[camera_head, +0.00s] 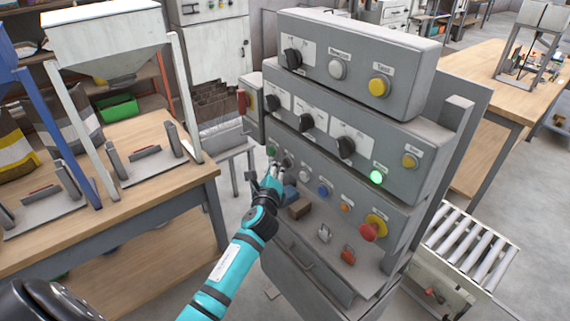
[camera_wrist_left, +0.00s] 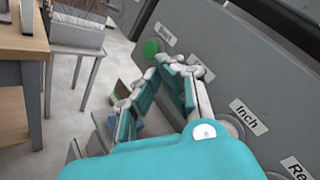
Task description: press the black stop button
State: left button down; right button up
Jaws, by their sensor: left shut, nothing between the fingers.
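The grey control console (camera_head: 345,130) stands in front of me with a lower row of buttons on its sloped face. The black stop button (camera_head: 287,161) is a small dark spot in that row, between the green start button (camera_head: 271,151) and a white button (camera_head: 304,173). My left gripper (camera_head: 277,169) is shut and empty, its fingertips close to the black button; I cannot tell whether they touch. In the left wrist view the fingertips (camera_wrist_left: 182,65) cover the place beside the green button (camera_wrist_left: 150,48), so the black button is hidden there. My right gripper is not in view.
A blue button (camera_head: 323,189), an orange button (camera_head: 345,207) and a red mushroom button (camera_head: 372,229) continue the row to the right. Black knobs (camera_head: 306,123) sit above. A wooden bench (camera_head: 60,245) stands left, and a roller conveyor (camera_head: 470,245) right.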

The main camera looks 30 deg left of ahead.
pick_arm(q)
jog(key=shift+w, duration=0.15)
dwell(0.4)
jog(key=shift+w+d, duration=0.2)
jog(key=shift+w, duration=0.1)
jog(key=shift+w+d, duration=0.1)
jog(key=shift+w, duration=0.15)
dwell(0.7)
jog(key=shift+s+a, duration=0.3)
jog(key=shift+s, duration=0.4)
jog(key=s+a+p, duration=0.2)
jog(key=s, duration=0.3)
jog(key=shift+s+a, duration=0.15)
jog(key=shift+s, duration=0.15)
dwell(0.4)
